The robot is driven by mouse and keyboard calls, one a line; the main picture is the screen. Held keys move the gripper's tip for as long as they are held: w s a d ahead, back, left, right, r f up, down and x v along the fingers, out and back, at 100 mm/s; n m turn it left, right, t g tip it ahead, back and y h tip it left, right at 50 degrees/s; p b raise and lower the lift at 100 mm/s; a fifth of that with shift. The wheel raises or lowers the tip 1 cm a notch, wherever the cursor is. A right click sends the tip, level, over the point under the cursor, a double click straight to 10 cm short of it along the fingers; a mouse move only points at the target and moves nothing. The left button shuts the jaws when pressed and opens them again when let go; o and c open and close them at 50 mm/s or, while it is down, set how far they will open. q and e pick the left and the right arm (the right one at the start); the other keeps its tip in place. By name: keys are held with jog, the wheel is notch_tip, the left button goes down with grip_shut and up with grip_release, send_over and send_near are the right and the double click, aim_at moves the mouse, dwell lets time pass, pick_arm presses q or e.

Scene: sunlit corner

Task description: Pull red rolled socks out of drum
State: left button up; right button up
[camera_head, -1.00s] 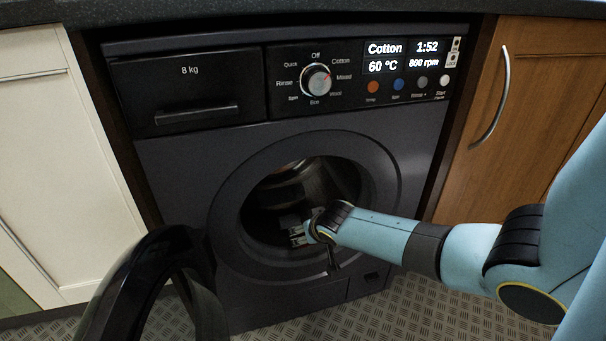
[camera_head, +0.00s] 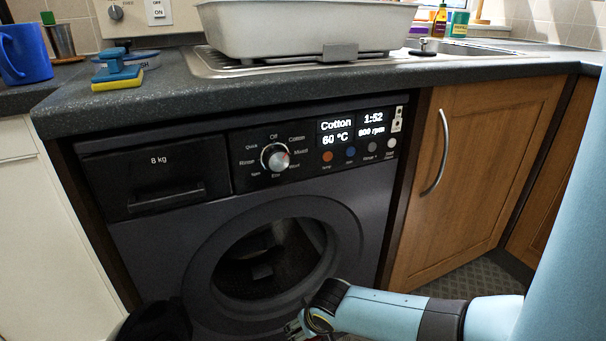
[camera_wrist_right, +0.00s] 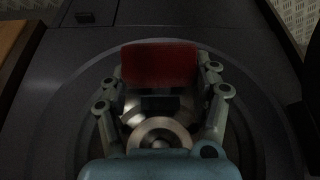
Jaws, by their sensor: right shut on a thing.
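The red rolled socks (camera_wrist_right: 160,62) are between the fingers of my right gripper (camera_wrist_right: 161,76) in the right wrist view, and the gripper is shut on them. In the head view my right gripper (camera_head: 296,328) is at the bottom edge, in front of the washing machine (camera_head: 118,235) and below the middle of its round opening. Only a trace of red shows there; the socks are mostly out of frame. The drum (camera_head: 262,252) is dark inside, with a small greyish patch I cannot identify. My left gripper is not in view.
The open door (camera_head: 158,322) shows as a dark shape at the lower left. A worktop (camera_head: 190,95) above carries a white basin (camera_head: 310,30), a blue mug (camera_head: 25,52) and a sponge (camera_head: 117,82). A wooden cupboard (camera_head: 475,170) stands at the right.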

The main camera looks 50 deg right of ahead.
pick_arm(q)
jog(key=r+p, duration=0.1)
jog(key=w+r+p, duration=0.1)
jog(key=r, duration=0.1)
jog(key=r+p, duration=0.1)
jog(key=p, duration=0.1)
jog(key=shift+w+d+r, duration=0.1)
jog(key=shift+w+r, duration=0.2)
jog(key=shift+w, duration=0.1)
pick_arm(e)
jog(key=s+a, duration=0.6)
jog(key=s, duration=0.5)
jog(key=shift+s+a, duration=0.2)
jog(key=shift+s, duration=0.2)
